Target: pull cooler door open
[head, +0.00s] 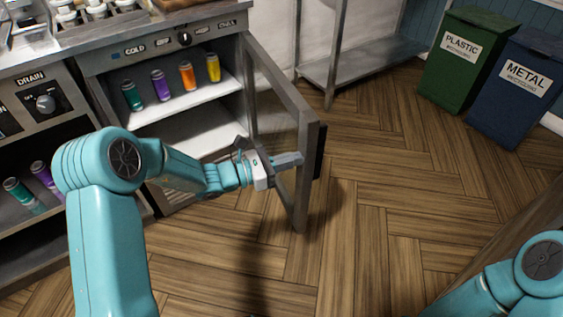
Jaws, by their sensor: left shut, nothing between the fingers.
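The cooler (160,50) stands at the upper left with its front open. Its glass door (303,150), in a grey frame, is swung well out to the right of the opening. A dark handle (320,150) shows on the door's outer edge. My left gripper (288,160) is at the inner side of the door near its free edge, its fingers shut and empty. I cannot tell whether it touches the frame. Several coloured cans (187,76) stand on the cooler's upper shelf. My right arm shows at the lower right; its gripper is out of view.
A drain unit (45,103) with a knob and cans below stands left of the cooler. A metal rack (365,65) stands behind the door. Green plastic (463,75) and blue metal (515,95) bins stand at the upper right. The wood floor between is clear.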

